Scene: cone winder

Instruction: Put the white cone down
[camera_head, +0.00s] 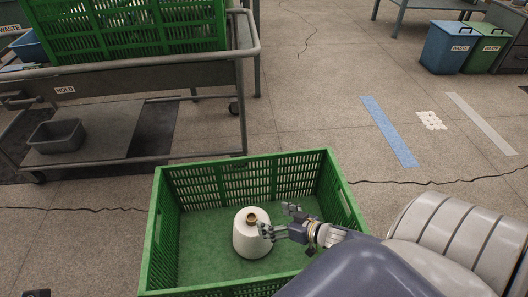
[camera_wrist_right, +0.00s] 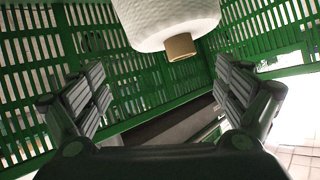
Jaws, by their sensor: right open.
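The white cone (camera_head: 251,239) stands upright inside the green crate (camera_head: 160,240), on its floor as far as I can see. Its brown tube end points up. My right gripper (camera_head: 278,220) is at the cone's right side, inside the crate's outline, with its fingers spread. In the right wrist view the cone (camera_wrist_right: 165,18) hangs in from the top edge, tube end downward in that picture. The open fingers (camera_wrist_right: 155,95) lie to either side with an empty gap between them, and neither visibly touches the cone. My left gripper is not identifiable in view.
A grey cart (camera_head: 150,80) marked HOLD stands behind the crate at left, with another green crate (camera_head: 130,35) on top and a grey bin (camera_head: 56,136) on its lower shelf. Waste bins (camera_head: 445,47) stand at the far right. The floor right of the crate is open.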

